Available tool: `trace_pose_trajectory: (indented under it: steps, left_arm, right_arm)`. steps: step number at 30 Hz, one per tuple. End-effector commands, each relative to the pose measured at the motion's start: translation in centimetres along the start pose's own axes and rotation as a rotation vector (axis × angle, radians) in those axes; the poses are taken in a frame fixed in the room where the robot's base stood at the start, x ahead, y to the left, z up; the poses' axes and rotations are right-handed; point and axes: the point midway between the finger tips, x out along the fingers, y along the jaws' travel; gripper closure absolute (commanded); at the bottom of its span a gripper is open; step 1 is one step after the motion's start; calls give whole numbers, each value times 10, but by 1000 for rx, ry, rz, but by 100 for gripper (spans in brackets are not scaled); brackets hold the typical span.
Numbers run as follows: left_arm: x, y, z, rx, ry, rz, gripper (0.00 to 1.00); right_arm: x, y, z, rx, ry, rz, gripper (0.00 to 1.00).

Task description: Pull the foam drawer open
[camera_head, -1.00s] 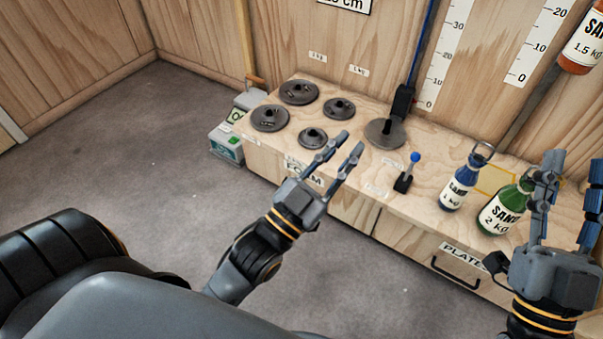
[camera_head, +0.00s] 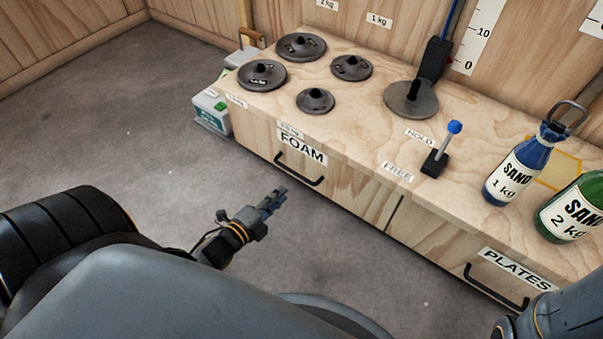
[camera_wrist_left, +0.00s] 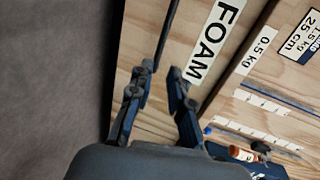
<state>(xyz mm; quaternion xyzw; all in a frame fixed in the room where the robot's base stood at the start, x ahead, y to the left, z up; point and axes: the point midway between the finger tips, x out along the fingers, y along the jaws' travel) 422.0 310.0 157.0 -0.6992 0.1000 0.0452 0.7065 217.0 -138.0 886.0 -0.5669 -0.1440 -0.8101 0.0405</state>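The foam drawer (camera_head: 345,183) is a light wood front at the left of the bench, with a white FOAM label and a dark bar handle (camera_head: 300,174). It looks shut, flush with the bench. My left gripper (camera_head: 275,199) is low in front of the drawer, a little below and left of the handle. In the left wrist view its two fingers (camera_wrist_left: 160,75) are apart with nothing between them. The dark handle (camera_wrist_left: 167,35) shows just beyond the tips, and the FOAM label (camera_wrist_left: 215,43) beside it. My right gripper is out of view.
Grey discs (camera_head: 262,74), a lever with a blue knob (camera_head: 440,150), a blue sand bottle (camera_head: 517,172) and a green one (camera_head: 572,211) stand on the bench. The plates drawer (camera_head: 440,239) is right of the foam drawer. The floor (camera_head: 110,130) at left is clear.

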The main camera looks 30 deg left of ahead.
Motion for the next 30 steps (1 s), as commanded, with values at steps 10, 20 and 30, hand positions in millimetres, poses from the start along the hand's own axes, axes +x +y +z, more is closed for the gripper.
trace_pose_trajectory:
  steps: [10,20,30]
  left_arm:
    - [77,4,-1,-1,2,-5,81]
    - [107,0,0,-3,0,-2,81]
    - [108,0,-1,-4,0,-1,93]
  right_arm:
    - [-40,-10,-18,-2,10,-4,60]
    - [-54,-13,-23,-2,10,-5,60]
    - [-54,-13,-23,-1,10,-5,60]
